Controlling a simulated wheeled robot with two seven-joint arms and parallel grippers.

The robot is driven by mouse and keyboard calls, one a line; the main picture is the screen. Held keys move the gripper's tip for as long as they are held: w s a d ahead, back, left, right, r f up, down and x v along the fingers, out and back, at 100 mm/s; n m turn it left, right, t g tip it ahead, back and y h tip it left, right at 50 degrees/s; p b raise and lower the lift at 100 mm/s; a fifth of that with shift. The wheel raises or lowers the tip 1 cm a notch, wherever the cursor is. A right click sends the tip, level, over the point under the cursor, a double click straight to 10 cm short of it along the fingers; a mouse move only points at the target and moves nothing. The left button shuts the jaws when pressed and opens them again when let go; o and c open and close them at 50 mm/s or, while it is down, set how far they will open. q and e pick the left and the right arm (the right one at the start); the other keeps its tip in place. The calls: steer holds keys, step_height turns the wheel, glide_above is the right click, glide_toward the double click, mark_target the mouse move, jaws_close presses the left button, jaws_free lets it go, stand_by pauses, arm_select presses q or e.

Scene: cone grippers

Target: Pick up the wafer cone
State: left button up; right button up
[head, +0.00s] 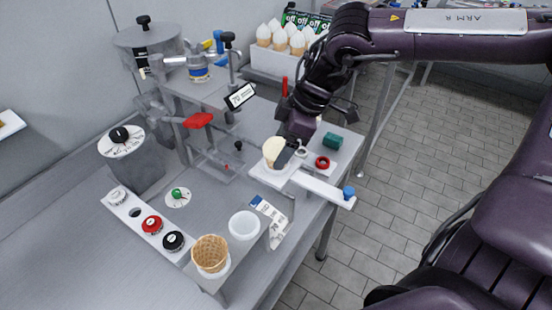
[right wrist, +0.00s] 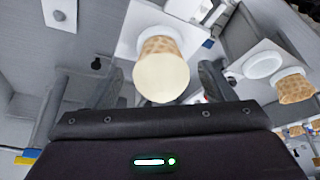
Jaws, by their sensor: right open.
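A pale cream-topped cone (head: 274,151) with a waffle-patterned side stands in a white holder on the right of the machine. It also shows in the right wrist view (right wrist: 161,76), between the two fingers. My right gripper (head: 287,152) is open, with its fingers on either side of this cone; I cannot tell whether they touch it. A second, tan waffle cone (head: 210,251) stands upright in a ring holder at the front of the table, apart from the gripper. My left gripper is not in view.
A strip with red and black knobs (head: 152,224) lies to the left. Several topped cones (head: 282,38) stand in a white box behind.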

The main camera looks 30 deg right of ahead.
steer(key=shift+x, duration=0.9)
steer(key=c, duration=0.7)
